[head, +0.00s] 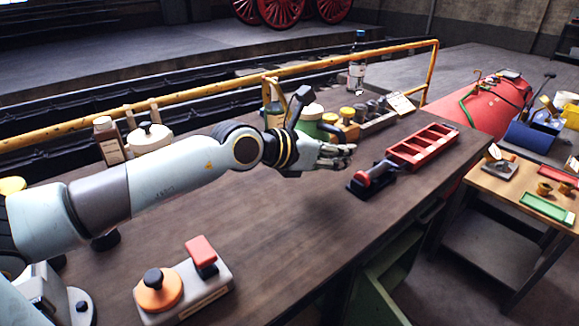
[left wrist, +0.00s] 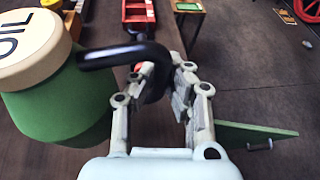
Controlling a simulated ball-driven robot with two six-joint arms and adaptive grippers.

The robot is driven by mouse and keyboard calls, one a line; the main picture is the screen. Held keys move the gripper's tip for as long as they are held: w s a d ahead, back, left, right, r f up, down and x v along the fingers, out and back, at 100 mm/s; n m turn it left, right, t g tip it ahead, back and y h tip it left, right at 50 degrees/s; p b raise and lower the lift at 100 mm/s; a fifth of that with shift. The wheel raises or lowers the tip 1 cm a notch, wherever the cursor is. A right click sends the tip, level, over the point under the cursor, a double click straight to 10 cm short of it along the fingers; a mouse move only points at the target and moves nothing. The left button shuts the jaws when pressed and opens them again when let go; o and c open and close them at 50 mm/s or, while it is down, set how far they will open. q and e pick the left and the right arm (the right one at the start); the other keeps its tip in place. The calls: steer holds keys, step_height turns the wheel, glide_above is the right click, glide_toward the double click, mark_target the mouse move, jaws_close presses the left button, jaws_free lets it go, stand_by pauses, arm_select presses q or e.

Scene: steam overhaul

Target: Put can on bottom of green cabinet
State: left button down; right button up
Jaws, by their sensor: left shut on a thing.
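The green can (left wrist: 62,105) has a cream lid marked OIL and a black curved handle. It fills the left of the left wrist view, and in the head view it shows partly behind my arm (head: 309,129). My left gripper (left wrist: 168,80) is shut on the can's handle; it also shows over the bench in the head view (head: 345,153). I cannot tell whether the can touches the bench. The green cabinet (head: 378,292) is below the bench's front edge, with its inside mostly hidden. An open green door panel (left wrist: 245,134) shows in the left wrist view. My right gripper is not in view.
A red compartment tray (head: 423,146) and a black-and-red tool (head: 371,179) lie on the bench. A box with an orange knob and red lever (head: 183,286) is at the front. Bottles and jars line the back by a yellow rail (head: 200,113). The bench's front middle is clear.

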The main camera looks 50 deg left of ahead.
arm_select(q)
steer(key=a+f+b, duration=0.1)
steer(key=a+f, duration=0.1)
steer(key=a, duration=0.1)
steer(key=s+a+f+b, duration=0.1)
steer(key=a+f+b, duration=0.1)
steer(key=s+a+f+b, duration=0.1)
steer(key=a+b, duration=0.1)
steer(key=a, duration=0.1)
steer(key=shift+a+f, duration=0.35)
steer(key=shift+f, duration=0.05)
steer(key=shift+a, duration=0.25)
step_height(320, 180, down, 4)
steer(key=b, duration=0.3)
steer(key=shift+s, duration=0.1)
steer(key=shift+r, duration=0.15)
steer(key=c, duration=1.8)
jaws_free()
steer(key=shift+f, duration=0.25)
steer(key=shift+c, duration=0.2)
steer(key=o, duration=0.4)
steer(key=shift+o, duration=0.2)
